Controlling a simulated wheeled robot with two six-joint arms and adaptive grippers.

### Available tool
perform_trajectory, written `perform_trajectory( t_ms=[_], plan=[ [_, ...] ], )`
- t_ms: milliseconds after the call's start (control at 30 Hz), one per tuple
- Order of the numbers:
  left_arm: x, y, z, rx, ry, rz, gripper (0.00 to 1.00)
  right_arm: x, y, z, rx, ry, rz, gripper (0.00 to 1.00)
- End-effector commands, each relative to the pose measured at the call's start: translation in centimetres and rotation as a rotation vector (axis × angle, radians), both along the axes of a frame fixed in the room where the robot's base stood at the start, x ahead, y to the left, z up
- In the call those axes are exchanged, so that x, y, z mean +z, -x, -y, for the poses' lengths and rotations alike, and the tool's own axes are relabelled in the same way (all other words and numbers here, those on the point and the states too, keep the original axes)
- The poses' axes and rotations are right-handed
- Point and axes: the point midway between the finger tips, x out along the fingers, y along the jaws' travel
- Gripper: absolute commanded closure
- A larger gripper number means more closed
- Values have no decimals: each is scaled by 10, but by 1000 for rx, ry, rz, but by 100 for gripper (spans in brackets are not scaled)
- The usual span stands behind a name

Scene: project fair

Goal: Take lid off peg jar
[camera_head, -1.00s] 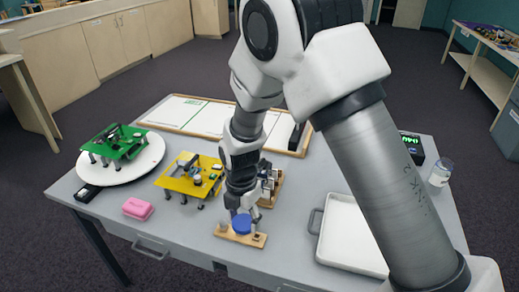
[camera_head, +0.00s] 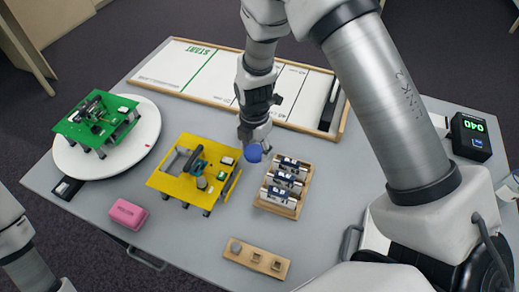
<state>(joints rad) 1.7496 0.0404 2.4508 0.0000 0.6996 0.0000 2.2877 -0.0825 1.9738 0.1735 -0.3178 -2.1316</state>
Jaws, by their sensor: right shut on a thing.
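My right gripper (camera_head: 257,142) is above the table, just behind the battery tray, shut on a small round blue piece that looks like a lid (camera_head: 253,154). The blue piece is held clear of the wooden block (camera_head: 256,259) at the front of the table. The block has a round peg or socket at its left end and square ones beside it. A clear jar (camera_head: 508,187) is partly cut off at the right edge; its contents are too small to tell. My left arm shows at the lower left, but its gripper is not visible.
A wooden tray of cylinders (camera_head: 293,209) stands close below my right gripper. Left of it are a yellow platform (camera_head: 163,183), a pink block (camera_head: 128,214) and a green board (camera_head: 72,130) on a white turntable (camera_head: 148,128). A digital display (camera_head: 470,137) stands at the right.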

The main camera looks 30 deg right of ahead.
Motion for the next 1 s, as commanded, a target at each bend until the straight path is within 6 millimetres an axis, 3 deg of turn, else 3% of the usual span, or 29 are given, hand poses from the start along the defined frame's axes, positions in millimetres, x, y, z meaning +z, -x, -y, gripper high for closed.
perform_trajectory(
  t_ms=[300, 633, 667, 1000],
  plan=[
    [1, -1, 0, 0, 0, 1, 10, -38, 0, 0, 1, 0, -1, 85],
    [-1, -1, 0, 0, 0, 2, 10, -43, 0, 0, 1, 0, 1, 85],
    [0, -1, 0, -1, 0, 2, 10, -42, 0, 0, 1, 0, 1, 33],
    [0, -1, 0, -1, 0, 2, 10, -42, 0, 0, 1, 0, 1, 33]
  ],
)
